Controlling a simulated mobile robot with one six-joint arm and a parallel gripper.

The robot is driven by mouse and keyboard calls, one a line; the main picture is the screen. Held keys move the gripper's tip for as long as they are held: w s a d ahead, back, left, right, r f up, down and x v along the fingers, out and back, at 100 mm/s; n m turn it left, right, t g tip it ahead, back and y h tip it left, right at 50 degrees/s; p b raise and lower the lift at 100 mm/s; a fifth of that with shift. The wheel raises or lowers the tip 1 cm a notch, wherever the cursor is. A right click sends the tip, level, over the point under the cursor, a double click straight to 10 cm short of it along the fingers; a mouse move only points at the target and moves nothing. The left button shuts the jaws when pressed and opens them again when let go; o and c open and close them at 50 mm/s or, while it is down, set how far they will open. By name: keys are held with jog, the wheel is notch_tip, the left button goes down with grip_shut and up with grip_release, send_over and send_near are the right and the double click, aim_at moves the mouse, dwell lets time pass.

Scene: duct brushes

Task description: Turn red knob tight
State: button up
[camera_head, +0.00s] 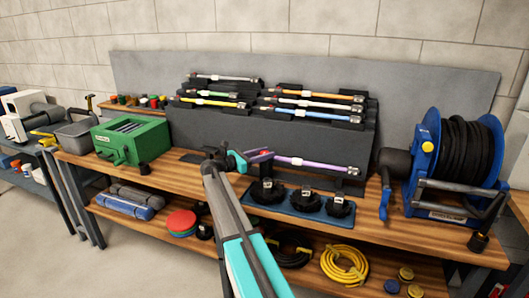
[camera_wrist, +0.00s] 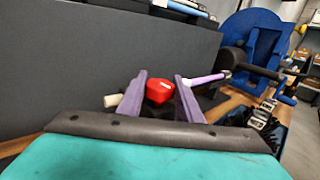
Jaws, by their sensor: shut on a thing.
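My gripper (camera_head: 264,155) is at the left part of a purple rod (camera_head: 315,164) in front of the dark rack. In the wrist view, my gripper's two purple fingers (camera_wrist: 160,80) stand on either side of the red knob (camera_wrist: 160,92), shut on it. The purple rod shows right of the fingers (camera_wrist: 207,79), and a cream-coloured end (camera_wrist: 116,100) shows on the left. The knob's contact with the fingers is partly hidden by the fingers. In the head view the knob is mostly hidden by my gripper.
The dark rack (camera_head: 300,130) holds several rods with coloured shafts. A blue tray (camera_head: 300,203) with black round fittings lies in front on the wooden bench (camera_head: 375,225). A green box (camera_head: 130,140) stands left, and a blue hose reel (camera_head: 425,150) stands right.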

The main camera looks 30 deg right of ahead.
jog(key=shift+a+m+g+p, duration=0.1)
jog(key=shift+m+g+p, duration=0.55)
jog(key=shift+g, duration=0.65)
jog(key=o, duration=1)
jog(key=shift+o, duration=0.2)
jog(key=w+a+b, duration=0.1)
jog(key=w+a, duration=0.1)
jog(key=a, duration=1.1)
jog(key=shift+w+a+b, duration=0.25)
jog(key=shift+a+b, duration=0.05)
jog(key=shift+r, duration=0.1)
